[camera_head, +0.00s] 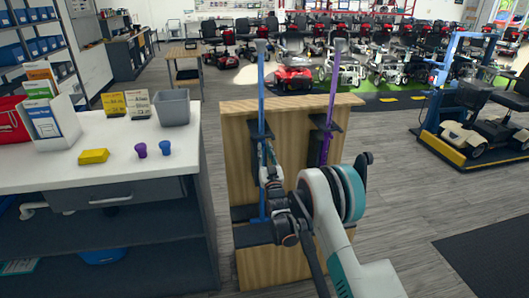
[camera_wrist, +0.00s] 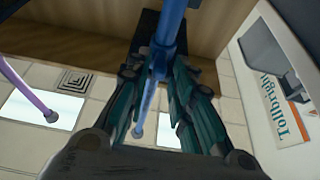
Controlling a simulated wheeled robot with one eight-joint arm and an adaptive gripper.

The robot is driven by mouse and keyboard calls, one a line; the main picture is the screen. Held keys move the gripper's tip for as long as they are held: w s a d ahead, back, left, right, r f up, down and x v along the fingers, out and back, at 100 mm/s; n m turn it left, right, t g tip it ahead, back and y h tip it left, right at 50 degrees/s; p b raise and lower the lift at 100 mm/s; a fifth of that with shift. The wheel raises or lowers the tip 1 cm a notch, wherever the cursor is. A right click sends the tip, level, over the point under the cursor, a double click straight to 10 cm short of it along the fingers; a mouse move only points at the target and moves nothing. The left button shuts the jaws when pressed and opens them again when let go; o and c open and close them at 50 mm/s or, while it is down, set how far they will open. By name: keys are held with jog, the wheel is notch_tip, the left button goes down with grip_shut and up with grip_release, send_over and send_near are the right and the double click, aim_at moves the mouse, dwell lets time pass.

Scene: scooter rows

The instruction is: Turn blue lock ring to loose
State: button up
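A blue pole (camera_head: 261,85) stands upright against the wooden stand (camera_head: 290,110), its lower part behind my arm. In the wrist view the blue pole (camera_wrist: 171,25) narrows to a thinner tube at a darker blue collar (camera_wrist: 158,62), which looks like the lock ring. Its setting cannot be read. My gripper (camera_wrist: 157,75) has one finger on each side of the pole at this collar. Whether the fingers touch it is unclear. In the head view my gripper (camera_head: 270,175) is at the blue pole, below its upper black bracket (camera_head: 261,129).
A purple pole (camera_head: 331,100) stands to the right on the same stand and shows at the left of the wrist view (camera_wrist: 25,88). A white-topped counter (camera_head: 110,165) with cups, boxes and a grey bin (camera_head: 172,108) is close on the left.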

jog(key=shift+w+a+r, duration=0.2)
jog(key=shift+w+r, duration=0.1)
jog(key=shift+w, duration=0.3)
grip_shut()
jog(key=shift+d, duration=0.15)
jog(key=shift+w+d+n+g+y, duration=0.1)
jog(key=shift+d+n+g+y, duration=0.15)
jog(key=shift+n+y, duration=0.45)
jog(key=shift+y, duration=0.6)
jog(key=shift+g, duration=0.25)
